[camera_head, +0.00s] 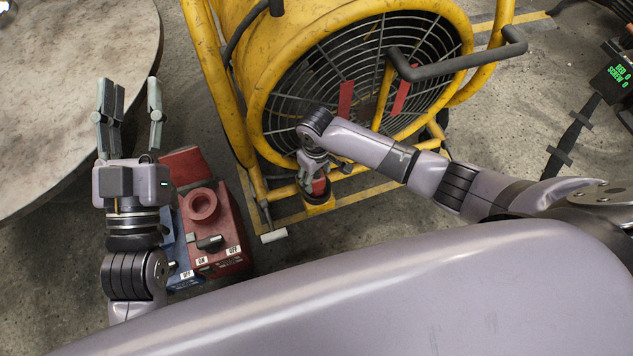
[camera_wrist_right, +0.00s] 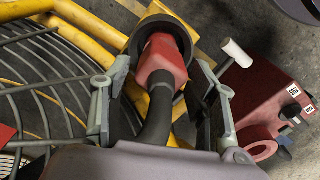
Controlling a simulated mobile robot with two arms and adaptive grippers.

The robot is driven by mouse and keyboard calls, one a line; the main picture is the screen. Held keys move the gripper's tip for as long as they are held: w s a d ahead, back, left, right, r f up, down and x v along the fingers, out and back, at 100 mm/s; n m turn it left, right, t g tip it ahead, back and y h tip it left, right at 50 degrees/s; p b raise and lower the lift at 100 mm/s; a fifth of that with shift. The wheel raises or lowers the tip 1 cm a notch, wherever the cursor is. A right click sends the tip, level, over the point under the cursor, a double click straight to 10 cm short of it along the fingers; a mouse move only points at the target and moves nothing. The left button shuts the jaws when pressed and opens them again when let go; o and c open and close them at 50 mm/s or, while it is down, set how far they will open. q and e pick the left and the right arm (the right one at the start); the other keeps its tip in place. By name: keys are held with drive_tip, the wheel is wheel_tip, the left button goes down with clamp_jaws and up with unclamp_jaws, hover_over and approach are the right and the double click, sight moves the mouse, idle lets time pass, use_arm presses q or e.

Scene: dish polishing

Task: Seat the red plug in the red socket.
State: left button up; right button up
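The red plug (camera_wrist_right: 163,62) with its thick dark cable (camera_wrist_right: 158,118) sits in a round black holder (camera_wrist_right: 183,35) on the fan's yellow frame. In the head view the plug (camera_head: 319,186) is partly covered by my right gripper (camera_head: 314,170). In the right wrist view my right gripper (camera_wrist_right: 161,72) is open, with its fingers on either side of the plug and cable, gaps showing. The red socket (camera_head: 202,205) is a ring on the red box (camera_head: 225,228); the ring also shows in the right wrist view (camera_wrist_right: 257,143). My left gripper (camera_head: 130,90) is open and empty.
A large yellow fan (camera_head: 300,35) with a dark grille stands at the centre. A blue box (camera_head: 180,255) is mostly hidden beside the red box. A round stone-topped table (camera_head: 60,60) is at left.

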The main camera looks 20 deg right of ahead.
clamp_jaws()
idle(0.5)
drive_tip(key=shift+r, duration=0.1)
